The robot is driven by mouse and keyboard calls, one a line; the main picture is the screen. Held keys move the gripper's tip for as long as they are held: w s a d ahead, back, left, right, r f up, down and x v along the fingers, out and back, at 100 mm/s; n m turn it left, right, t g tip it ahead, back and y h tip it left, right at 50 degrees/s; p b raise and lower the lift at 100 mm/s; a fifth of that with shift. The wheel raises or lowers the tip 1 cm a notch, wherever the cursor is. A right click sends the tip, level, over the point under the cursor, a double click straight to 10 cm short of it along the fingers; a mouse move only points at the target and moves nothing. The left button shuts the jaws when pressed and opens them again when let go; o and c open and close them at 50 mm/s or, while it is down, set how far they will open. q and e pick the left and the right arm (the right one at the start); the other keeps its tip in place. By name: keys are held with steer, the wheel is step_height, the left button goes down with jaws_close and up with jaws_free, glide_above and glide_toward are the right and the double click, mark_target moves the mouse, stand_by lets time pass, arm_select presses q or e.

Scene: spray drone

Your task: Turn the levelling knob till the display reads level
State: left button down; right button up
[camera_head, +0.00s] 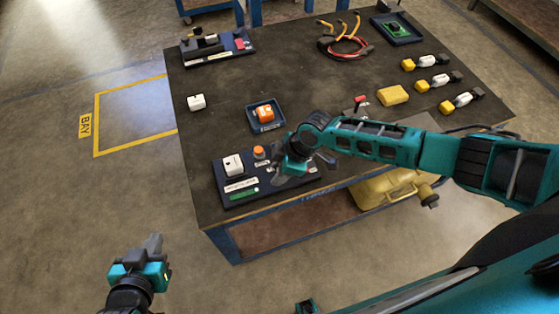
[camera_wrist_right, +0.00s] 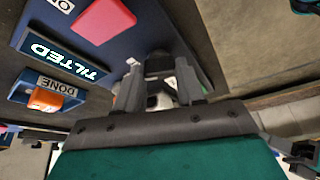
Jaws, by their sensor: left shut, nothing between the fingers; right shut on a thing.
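The dark blue levelling panel (camera_head: 228,199) lies at the table's near left corner. In the right wrist view its display (camera_wrist_right: 60,60) reads "TILTED". In the head view my right gripper (camera_head: 281,175) is low over the panel's right part. My left gripper (camera_head: 154,243) is shut, empty, over the floor.
A white block (camera_head: 233,165) is on the panel. Behind it are a blue tray with an orange block (camera_head: 265,113) and a white cube (camera_head: 196,102). A yellow block (camera_head: 393,95), several connectors and cables (camera_head: 345,45) lie further back.

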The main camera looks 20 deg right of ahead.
steer(key=shift+m, duration=0.6)
steer(key=o, duration=1)
steer(key=shift+o, duration=0.2)
steer(key=shift+r, duration=0.1)
steer(key=p+v, duration=0.1)
steer(key=v, duration=1.1)
steer(key=shift+s+d+r, duration=0.15)
steer(key=shift+s+r, duration=0.15)
